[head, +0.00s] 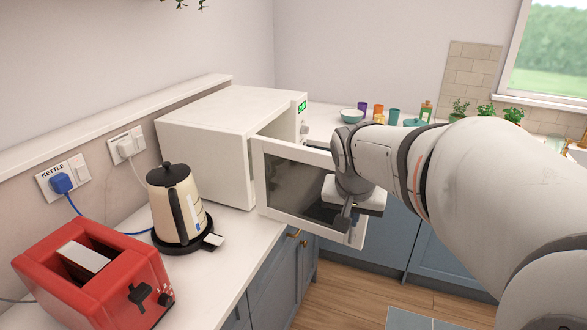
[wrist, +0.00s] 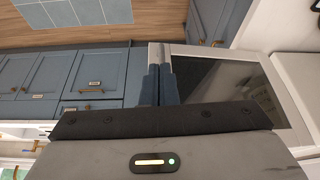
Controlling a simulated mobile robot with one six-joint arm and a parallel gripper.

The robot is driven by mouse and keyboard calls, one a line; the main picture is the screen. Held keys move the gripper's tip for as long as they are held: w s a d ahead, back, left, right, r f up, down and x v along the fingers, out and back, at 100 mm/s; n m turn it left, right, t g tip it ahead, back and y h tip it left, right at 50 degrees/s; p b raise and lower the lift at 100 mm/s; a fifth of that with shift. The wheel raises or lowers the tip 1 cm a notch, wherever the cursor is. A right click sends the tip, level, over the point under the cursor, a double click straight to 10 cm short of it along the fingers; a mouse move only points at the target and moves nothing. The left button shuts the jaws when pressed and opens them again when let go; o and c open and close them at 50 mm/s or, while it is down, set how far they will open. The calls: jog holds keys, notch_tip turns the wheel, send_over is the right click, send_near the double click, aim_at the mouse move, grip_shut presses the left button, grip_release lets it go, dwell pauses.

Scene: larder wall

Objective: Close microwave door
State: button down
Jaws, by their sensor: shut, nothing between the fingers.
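The white microwave (head: 205,140) stands on the counter, its display lit green. Its door (head: 262,178) is swung open, with a dark window in a white frame; the door also shows at the right in the wrist view (wrist: 288,98). My gripper (head: 344,220) is at the free-edge side of the door, on the side facing the head camera. Its fingers are together and empty in the wrist view (wrist: 159,80), close to the door's edge; I cannot tell whether they touch it. My wrist hides part of the door's right side.
A cream kettle (head: 178,205) and a red toaster (head: 95,275) stand left of the door on the counter. Blue cabinets (head: 275,280) lie below. Cups and a bowl (head: 352,116) stand on the back counter. The wooden floor (head: 340,290) is open below the door.

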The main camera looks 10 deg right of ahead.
jog(key=w+d+f+p, duration=0.1)
jog(key=w+d+f, duration=0.2)
jog(key=w+f, duration=0.3)
jog(key=shift+d+f+p, duration=0.15)
jog(key=shift+f+p, duration=0.1)
jog(key=shift+p, duration=0.05)
jog(key=shift+s, duration=0.1)
